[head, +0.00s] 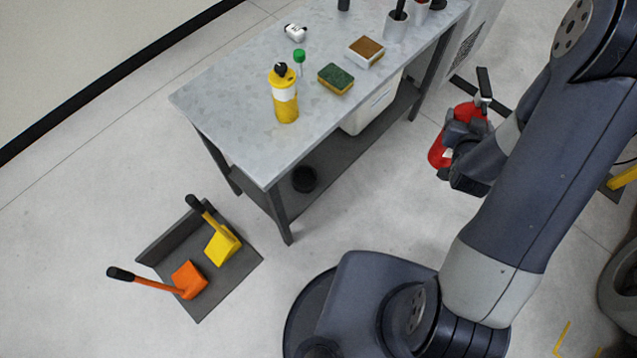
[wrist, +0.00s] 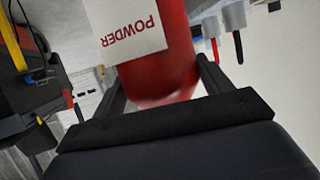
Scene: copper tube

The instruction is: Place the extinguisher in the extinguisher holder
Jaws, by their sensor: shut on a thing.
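The red fire extinguisher (head: 438,152) has a black handle on top and is tilted in the head view, at the right of the table. In the wrist view the extinguisher (wrist: 170,75) fills the middle, with a white label reading "POWDER" upside down. My gripper (head: 462,150) is shut on its red body, one finger on each side of it in the wrist view (wrist: 160,90). The extinguisher is held apart from the table. I cannot make out the extinguisher holder with certainty in either view.
The grey table (head: 225,115) carries a yellow bottle (head: 285,105), sponges (head: 336,78) and cups (head: 396,26). A dark tray (head: 220,290) with orange (head: 188,280) and yellow (head: 222,246) scoops lies on the floor at left. Floor between tray and table is clear.

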